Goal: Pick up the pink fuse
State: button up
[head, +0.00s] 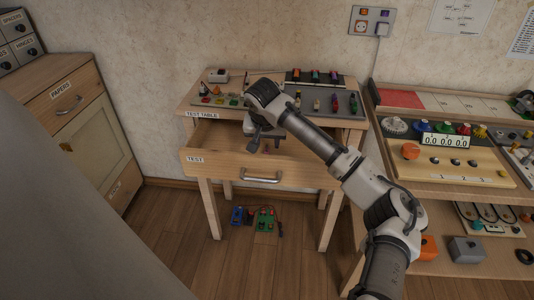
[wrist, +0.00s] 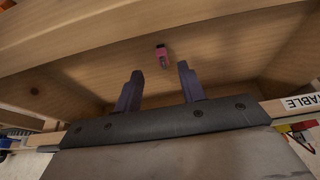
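The pink fuse (wrist: 162,56) lies on the wooden floor of the open drawer in the wrist view. It is small, with a darker part at its lower end. My gripper (wrist: 159,88) is open, its two dark fingers apart, with nothing between them. The fuse lies beyond the fingertips, roughly in line with the gap. In the head view my gripper (head: 262,142) reaches down over the open drawer (head: 225,162) of the test table. I cannot make out the fuse clearly there.
The drawer front with its metal handle (head: 261,177) and the table top's edge (head: 200,112) bound the space around my gripper. A tray (head: 348,103) of coloured parts sits on the table. A shelf unit (head: 455,180) stands to the right, a cabinet (head: 85,125) to the left.

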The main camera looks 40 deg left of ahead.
aim_at(267, 148)
jog(key=shift+a+x, duration=0.1)
jog(key=shift+x, duration=1.25)
jog(key=shift+a+x, duration=0.15)
jog(key=shift+x, duration=1.2)
jog(key=shift+c, duration=0.4)
grip_shut()
